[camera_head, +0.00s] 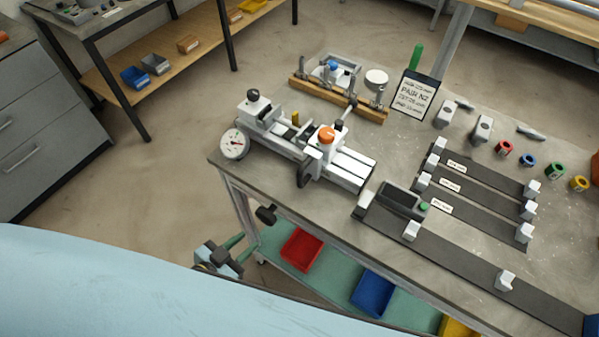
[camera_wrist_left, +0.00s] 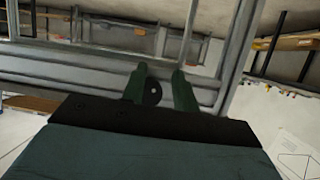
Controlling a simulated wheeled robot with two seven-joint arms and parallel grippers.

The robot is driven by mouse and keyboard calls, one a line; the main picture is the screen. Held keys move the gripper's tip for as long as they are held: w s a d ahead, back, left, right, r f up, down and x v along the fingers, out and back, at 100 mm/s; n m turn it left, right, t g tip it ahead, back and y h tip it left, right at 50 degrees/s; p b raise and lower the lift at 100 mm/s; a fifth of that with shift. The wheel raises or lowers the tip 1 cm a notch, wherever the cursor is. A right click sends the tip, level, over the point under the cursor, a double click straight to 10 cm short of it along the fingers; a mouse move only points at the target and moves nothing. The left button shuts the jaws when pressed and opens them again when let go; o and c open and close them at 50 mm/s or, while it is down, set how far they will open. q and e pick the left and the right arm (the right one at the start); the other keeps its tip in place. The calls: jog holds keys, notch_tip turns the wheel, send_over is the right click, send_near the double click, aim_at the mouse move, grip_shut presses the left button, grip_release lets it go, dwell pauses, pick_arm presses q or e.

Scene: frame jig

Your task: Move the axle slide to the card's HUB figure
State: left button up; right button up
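The frame jig (camera_head: 345,168) stands on the bench's left part. It carries a white slide block with an orange knob (camera_head: 326,134), a second block with a black knob (camera_head: 252,95) and a round dial (camera_head: 233,144). I cannot tell which block is the axle slide. The card (camera_head: 413,96) stands behind the jig; its small figures are not legible. My left gripper (camera_head: 238,246) is in front of the bench, below its top, apart from the jig. In the left wrist view its green fingers (camera_wrist_left: 159,74) are apart, with a dark disc (camera_wrist_left: 153,93) showing between them. My right gripper is not in view.
A black knob (camera_head: 266,214) sticks out at the bench's front edge, near my left gripper. Red (camera_head: 302,250) and blue (camera_head: 373,293) bins sit on the lower shelf. Dark strips with white blocks (camera_head: 411,230) and a black box with a green button (camera_head: 402,199) fill the right.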

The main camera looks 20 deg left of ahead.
aim_at(298, 181)
pick_arm(q)
jog(key=w+d+r+m+t+h, duration=0.1)
jog(key=d+r+t+h, duration=0.3)
jog(key=r, duration=1.2)
jog(key=shift+g, duration=0.5)
jog(key=x, duration=0.9)
jog(key=p+x, duration=0.1)
jog(key=x, duration=0.3)
jog(key=shift+w+d+f, duration=0.25)
jog(key=shift+d+f, duration=0.05)
grip_shut()
